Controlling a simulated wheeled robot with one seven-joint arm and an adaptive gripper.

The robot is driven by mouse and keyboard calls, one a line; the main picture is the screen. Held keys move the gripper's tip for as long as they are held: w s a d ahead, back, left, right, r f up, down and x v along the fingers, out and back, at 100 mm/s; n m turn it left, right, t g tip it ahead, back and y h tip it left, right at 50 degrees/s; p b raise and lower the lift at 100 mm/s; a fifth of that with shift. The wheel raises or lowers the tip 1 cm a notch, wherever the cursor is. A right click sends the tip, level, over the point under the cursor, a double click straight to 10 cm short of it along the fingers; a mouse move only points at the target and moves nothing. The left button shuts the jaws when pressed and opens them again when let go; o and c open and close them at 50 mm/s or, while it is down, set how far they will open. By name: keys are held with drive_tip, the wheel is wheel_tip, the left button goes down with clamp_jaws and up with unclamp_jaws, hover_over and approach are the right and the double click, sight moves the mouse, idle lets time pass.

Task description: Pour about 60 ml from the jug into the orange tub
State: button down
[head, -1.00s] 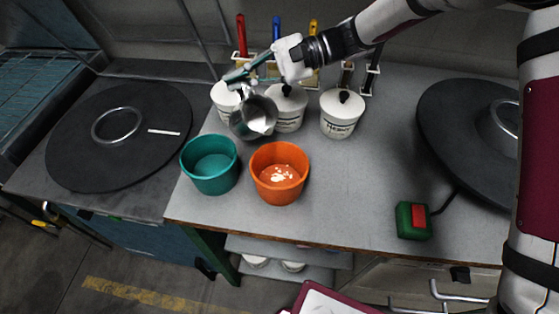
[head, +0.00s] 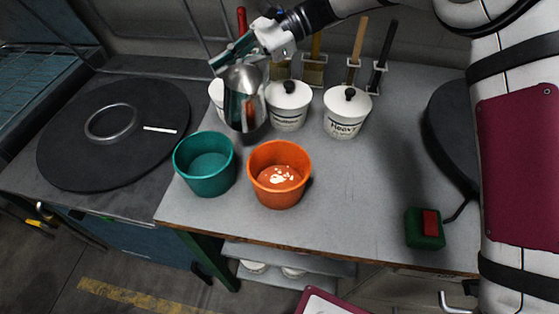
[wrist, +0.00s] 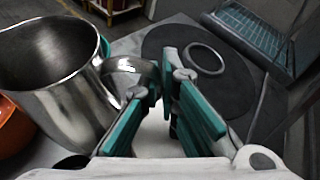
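The metal jug (head: 243,100) stands close to upright behind the tubs in the head view. Its empty-looking upper inside and rim show in the wrist view (wrist: 75,90). My gripper (head: 232,62) is shut on the jug's handle, which runs to the teal fingers in the wrist view (wrist: 160,90). I cannot tell whether the jug's base touches the bench. The orange tub (head: 270,198) sits on the bench in front of the jug, slightly right, with white patches on its orange inside. Its edge shows at the left of the wrist view (wrist: 12,130). The jug's liquid level is hidden.
A teal tub (head: 205,180) stands left of the orange tub. White lidded pots (head: 288,108) (head: 345,118) stand close behind and right of the jug, with brushes on a rack behind. A round black plate (head: 110,160) lies left. A green-and-red switch box (head: 424,228) is at right.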

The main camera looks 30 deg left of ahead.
drive_tip(key=shift+w+a+f+m, duration=0.2)
drive_tip(key=shift+a+f+m, duration=0.05)
drive_tip(key=shift+a+m, duration=0.1)
drive_tip(key=shift+w+a+m+g+h+b, duration=0.2)
drive_tip(key=shift+m+g+h+b, duration=0.1)
drive_tip(key=shift+h+b, duration=0.15)
